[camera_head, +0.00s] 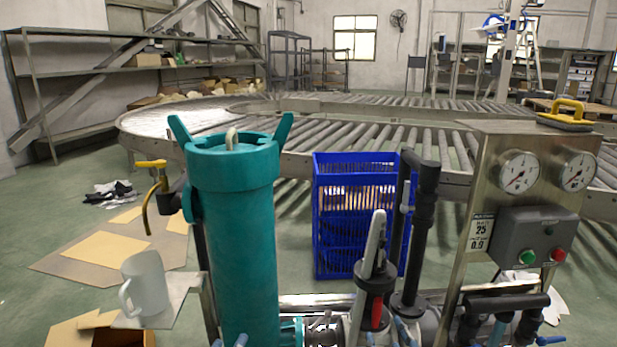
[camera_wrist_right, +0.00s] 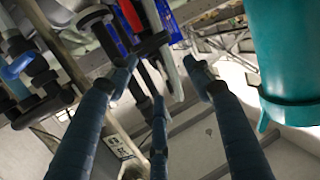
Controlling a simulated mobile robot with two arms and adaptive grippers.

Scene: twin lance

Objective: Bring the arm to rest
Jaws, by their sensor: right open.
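My right gripper (camera_head: 385,333) shows only in small blue parts at the bottom edge of the head view, in front of the grey-and-black lever. In the right wrist view my right gripper (camera_wrist_right: 163,82) has its blue fingers spread apart with nothing between them. It is open and empty. The teal cylinder (camera_wrist_right: 291,55) is right of the fingers in that view, and black pipework (camera_wrist_right: 35,75) is to the left.
The teal cylinder (camera_head: 241,240) stands close in front, with a white mug (camera_head: 148,284) on a small shelf beside it. A steel gauge panel (camera_head: 487,170) stands at the right. A blue crate (camera_head: 328,235) and a roller conveyor (camera_head: 380,135) are behind.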

